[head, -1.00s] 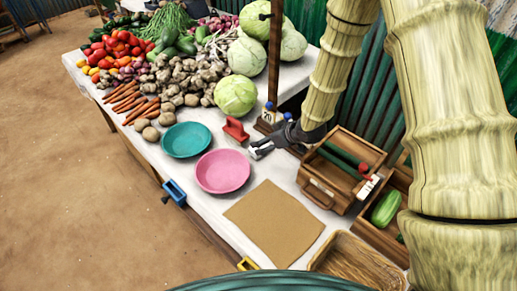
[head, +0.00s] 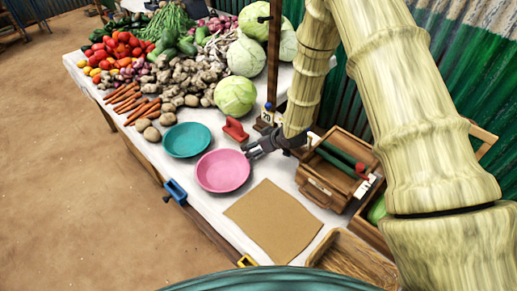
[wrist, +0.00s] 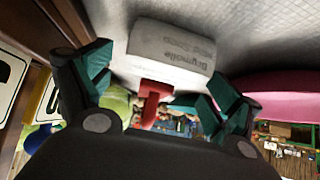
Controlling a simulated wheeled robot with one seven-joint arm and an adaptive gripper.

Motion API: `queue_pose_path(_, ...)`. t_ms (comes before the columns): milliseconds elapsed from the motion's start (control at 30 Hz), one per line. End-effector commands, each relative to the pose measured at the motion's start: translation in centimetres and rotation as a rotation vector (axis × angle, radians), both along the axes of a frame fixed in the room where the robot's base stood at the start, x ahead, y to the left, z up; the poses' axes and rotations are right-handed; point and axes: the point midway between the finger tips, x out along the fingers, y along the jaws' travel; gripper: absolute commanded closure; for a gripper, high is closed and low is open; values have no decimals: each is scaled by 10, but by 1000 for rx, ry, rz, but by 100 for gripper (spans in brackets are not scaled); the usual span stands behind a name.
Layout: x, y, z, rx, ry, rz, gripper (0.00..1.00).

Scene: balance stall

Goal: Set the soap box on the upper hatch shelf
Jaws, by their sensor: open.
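The soap box (wrist: 170,48) is a white carton with grey lettering that appears upside down in the wrist view. It lies on the white tablecloth, just ahead of my fingertips. My gripper (wrist: 158,92) is open, with its green-padded fingers spread to either side and nothing held between them. In the head view my gripper (head: 250,149) is low over the table, between the pink plate and the wooden box. There the soap box is not clearly distinguishable. I cannot clearly identify the upper hatch shelf in either view.
A pink plate (head: 223,171) and a red-handled block (head: 235,129) lie close to my gripper. A wooden box (head: 325,188) with green bars stands to the right. A wooden post (head: 273,60) rises behind. A brown mat (head: 273,218) lies bare in front.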

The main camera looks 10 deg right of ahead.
Motion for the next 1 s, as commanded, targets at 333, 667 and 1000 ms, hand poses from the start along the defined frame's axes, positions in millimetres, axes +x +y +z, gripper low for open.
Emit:
queue_pose_path(333,0,1,-1,0,0,0,25)
queue_pose_path(667,0,1,-1,0,0,0,63)
queue_pose_path(1000,1,1,10,1,-2,1,63)
